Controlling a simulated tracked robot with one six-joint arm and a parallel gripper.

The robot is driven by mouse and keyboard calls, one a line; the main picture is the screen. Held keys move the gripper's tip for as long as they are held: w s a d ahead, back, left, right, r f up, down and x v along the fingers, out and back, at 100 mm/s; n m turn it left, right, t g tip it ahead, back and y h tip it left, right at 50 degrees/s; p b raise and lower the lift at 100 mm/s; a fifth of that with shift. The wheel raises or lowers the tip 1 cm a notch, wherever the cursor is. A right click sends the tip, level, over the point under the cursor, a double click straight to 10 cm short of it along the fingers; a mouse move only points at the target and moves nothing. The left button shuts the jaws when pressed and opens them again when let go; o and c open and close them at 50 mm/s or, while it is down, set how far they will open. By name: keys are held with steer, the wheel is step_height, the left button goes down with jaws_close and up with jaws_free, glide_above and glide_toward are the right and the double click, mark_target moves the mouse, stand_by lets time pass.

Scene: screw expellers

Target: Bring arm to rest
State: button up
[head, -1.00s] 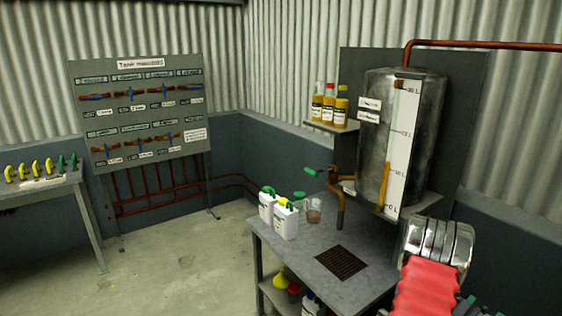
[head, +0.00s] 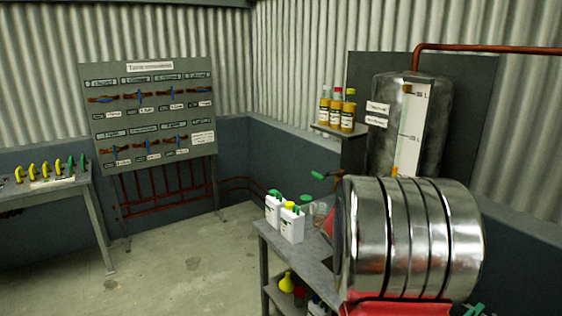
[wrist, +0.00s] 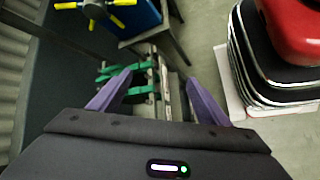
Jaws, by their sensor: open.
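My arm fills the lower right of the head view, with a large silver ringed link (head: 415,240) and red parts below it. It hides the lower tank and much of the steel table. My gripper (wrist: 160,78) is in the wrist view, its two purple fingers spread apart with nothing seen held between them. It points down over the floor; green pieces (wrist: 112,70) and metal parts show beyond and between the fingers, at a distance I cannot tell. The fingers do not show in the head view.
A metal tank (head: 382,150) stands behind the steel table (head: 300,263), with white jugs (head: 291,224) on it. Bottles (head: 336,112) are on a shelf. A valve board (head: 150,110) and side table (head: 40,190) are left. A blue box (wrist: 130,17) is in the wrist view. Floor (head: 190,262) is clear.

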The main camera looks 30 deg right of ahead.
steer(key=w+a+r+n+t, duration=0.15)
steer(key=w+a+t, duration=0.25)
steer(key=a, duration=0.5)
steer(key=w+a+r+n+t, duration=0.1)
steer(key=w+a+r+t, duration=0.3)
steer(key=a, duration=0.6)
steer(key=a+r+n+t+y, duration=0.1)
steer(key=a+t, duration=0.2)
steer(key=a, duration=0.6)
steer(key=w+a+r+n+t+y, duration=0.1)
steer(key=a+r+t+y, duration=0.1)
steer(key=a, duration=0.7)
steer(key=shift+r+t+y, duration=0.25)
steer(key=shift+t+y, duration=0.05)
steer(key=shift+t, duration=0.2)
steer(key=shift+c, duration=0.7)
